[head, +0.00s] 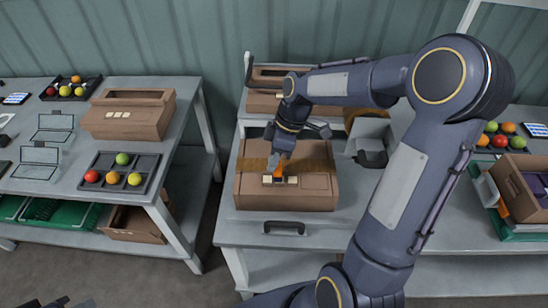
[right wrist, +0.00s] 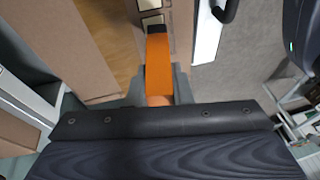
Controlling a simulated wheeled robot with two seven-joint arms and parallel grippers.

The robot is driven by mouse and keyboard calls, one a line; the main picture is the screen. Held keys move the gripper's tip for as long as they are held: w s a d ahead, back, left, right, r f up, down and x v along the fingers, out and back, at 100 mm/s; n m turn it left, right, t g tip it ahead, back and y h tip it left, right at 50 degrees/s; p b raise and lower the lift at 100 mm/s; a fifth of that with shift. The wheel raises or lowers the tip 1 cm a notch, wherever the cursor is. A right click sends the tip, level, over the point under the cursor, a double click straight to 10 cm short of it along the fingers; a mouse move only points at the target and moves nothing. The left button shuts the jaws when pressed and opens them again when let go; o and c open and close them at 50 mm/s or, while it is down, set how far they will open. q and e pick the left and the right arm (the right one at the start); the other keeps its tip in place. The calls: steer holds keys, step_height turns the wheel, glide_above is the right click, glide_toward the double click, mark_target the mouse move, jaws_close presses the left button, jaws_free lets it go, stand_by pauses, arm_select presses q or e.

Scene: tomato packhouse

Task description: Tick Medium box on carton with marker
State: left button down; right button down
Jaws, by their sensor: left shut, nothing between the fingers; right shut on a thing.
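The brown carton (head: 315,192) stands on the middle table and carries a row of small pale boxes (head: 292,180) on its label; their wording is too small to read. My right gripper (head: 279,160) points down over the carton and is shut on the orange marker (head: 278,171). In the right wrist view the marker (right wrist: 158,65) sits between the fingers, its dark tip at the pale boxes (right wrist: 152,20). I cannot tell whether the tip touches, and no tick is discernible. My left gripper (head: 58,303) shows only partly at the bottom left edge, shut and empty.
A black handle (head: 284,228) lies at the table's front edge. Another carton (head: 262,103) stands behind. The left table holds a carton (head: 132,118) and a tomato tray (head: 98,190). My right arm crosses the right side.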

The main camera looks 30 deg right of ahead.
steer(key=shift+w+d, duration=0.15)
steer(key=shift+d, duration=0.4)
steer(key=shift+a, duration=0.55)
stand_by(0.4)
steer(key=shift+r+p, duration=2.2)
steer(key=shift+r, duration=0.85)
steer(key=shift+s+f, duration=0.1)
steer(key=shift+s, duration=0.1)
